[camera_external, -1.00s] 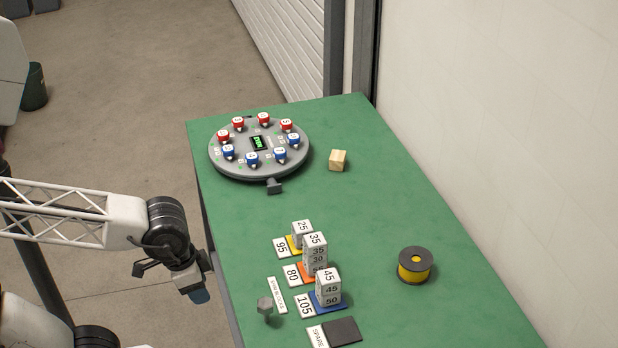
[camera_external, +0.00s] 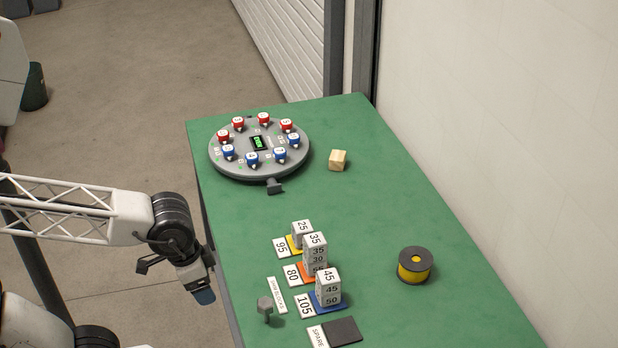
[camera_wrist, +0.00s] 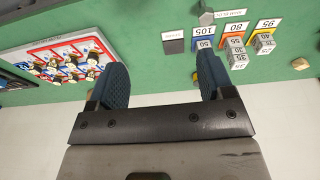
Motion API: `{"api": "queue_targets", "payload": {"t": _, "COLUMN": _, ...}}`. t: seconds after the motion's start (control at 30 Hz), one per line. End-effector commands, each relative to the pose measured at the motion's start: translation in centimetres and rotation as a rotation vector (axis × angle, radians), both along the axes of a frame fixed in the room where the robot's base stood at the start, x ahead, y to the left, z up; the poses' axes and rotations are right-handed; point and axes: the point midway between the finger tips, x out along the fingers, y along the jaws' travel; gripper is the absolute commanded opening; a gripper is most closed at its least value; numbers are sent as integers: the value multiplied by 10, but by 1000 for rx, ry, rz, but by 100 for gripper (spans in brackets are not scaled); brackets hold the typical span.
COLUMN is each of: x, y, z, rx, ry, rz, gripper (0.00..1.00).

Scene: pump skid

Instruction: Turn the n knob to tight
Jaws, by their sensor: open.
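A round grey panel (camera_external: 258,173) lies near the far end of the green table. It carries a ring of red knobs (camera_external: 264,118) at the back and blue knobs (camera_external: 252,159) at the front, each with a small white label, around a dark display with green characters (camera_external: 259,143). The letters are too small for me to tell which is n. My gripper (camera_external: 204,296) is by the table's left edge, well apart from the panel. In the wrist view its two blue fingers (camera_wrist: 161,82) are spread with nothing between them.
Stacked number blocks (camera_external: 316,252) stand on coloured pads marked 95, 80 and 105. A grey bolt-like piece (camera_external: 265,308), a yellow spool (camera_external: 415,266) and a wooden cube (camera_external: 338,160) are on the table.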

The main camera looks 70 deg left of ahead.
Motion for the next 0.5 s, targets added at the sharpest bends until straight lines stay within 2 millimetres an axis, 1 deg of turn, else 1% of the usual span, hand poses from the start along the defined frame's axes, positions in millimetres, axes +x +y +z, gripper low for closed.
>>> {"api": "queue_targets", "payload": {"t": 0.17, "x": 25, "y": 15, "z": 9, "rx": -7, "ry": 12, "rz": 72, "gripper": 74}}
{"api": "queue_targets", "payload": {"t": 0.27, "x": 43, "y": 27, "z": 15, "rx": -12, "ry": 19, "rz": 131, "gripper": 74}}
{"api": "queue_targets", "payload": {"t": 0.5, "x": 92, "y": 66, "z": 27, "rx": -28, "ry": 39, "rz": 281, "gripper": 74}}
